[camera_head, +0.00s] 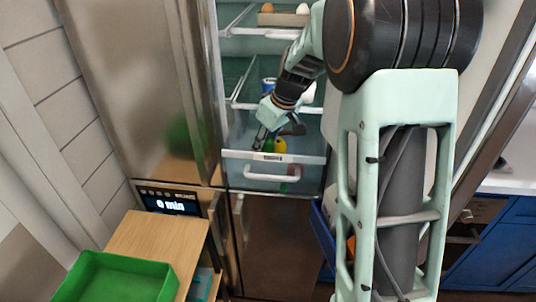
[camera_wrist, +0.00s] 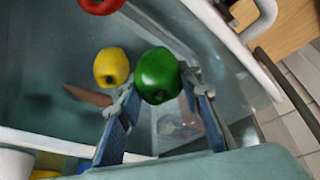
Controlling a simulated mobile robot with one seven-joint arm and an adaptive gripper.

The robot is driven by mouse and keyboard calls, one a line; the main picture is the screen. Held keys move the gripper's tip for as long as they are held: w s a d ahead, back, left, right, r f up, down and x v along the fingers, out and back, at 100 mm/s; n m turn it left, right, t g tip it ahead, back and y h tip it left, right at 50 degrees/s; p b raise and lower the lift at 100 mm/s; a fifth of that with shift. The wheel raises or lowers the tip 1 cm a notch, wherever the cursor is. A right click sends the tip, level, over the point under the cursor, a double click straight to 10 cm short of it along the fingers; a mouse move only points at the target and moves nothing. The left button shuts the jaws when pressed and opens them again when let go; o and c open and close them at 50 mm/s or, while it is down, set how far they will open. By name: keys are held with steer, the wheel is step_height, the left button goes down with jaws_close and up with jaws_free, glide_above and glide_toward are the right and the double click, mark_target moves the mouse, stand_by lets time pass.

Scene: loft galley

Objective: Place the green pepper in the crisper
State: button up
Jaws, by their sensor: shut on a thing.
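The green pepper (camera_wrist: 158,75) is between the two fingertips of my gripper (camera_wrist: 161,86) in the wrist view, and the gripper is shut on it. The crisper is a clear drawer with a white front (camera_head: 240,155) and a white handle, low in the open fridge; its pale rim shows in the wrist view (camera_wrist: 218,30). In the head view my gripper (camera_head: 266,134) is tilted down over the crisper. The pepper appears over the crisper's inside; whether it touches the bottom I cannot tell. In the head view the pepper is not clearly visible.
In the crisper lie a yellow pepper (camera_wrist: 111,67), a red round item (camera_wrist: 101,3) and an orange-brown carrot-like item (camera_wrist: 88,95). Fridge shelves with eggs (camera_head: 302,9) and a blue can (camera_head: 268,85) are above. A green tray (camera_head: 120,277) stands on a wooden counter (camera_head: 160,238) at left.

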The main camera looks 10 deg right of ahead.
mark_target(271, 145)
steer(key=shift+f, duration=2.7)
steer(key=shift+f, duration=0.2)
steer(key=o, duration=1.2)
steer(key=shift+c, duration=0.2)
steer(key=shift+r, duration=0.15)
steer(key=shift+r, duration=0.2)
steer(key=shift+v, duration=3.6)
steer(key=shift+d, duration=0.1)
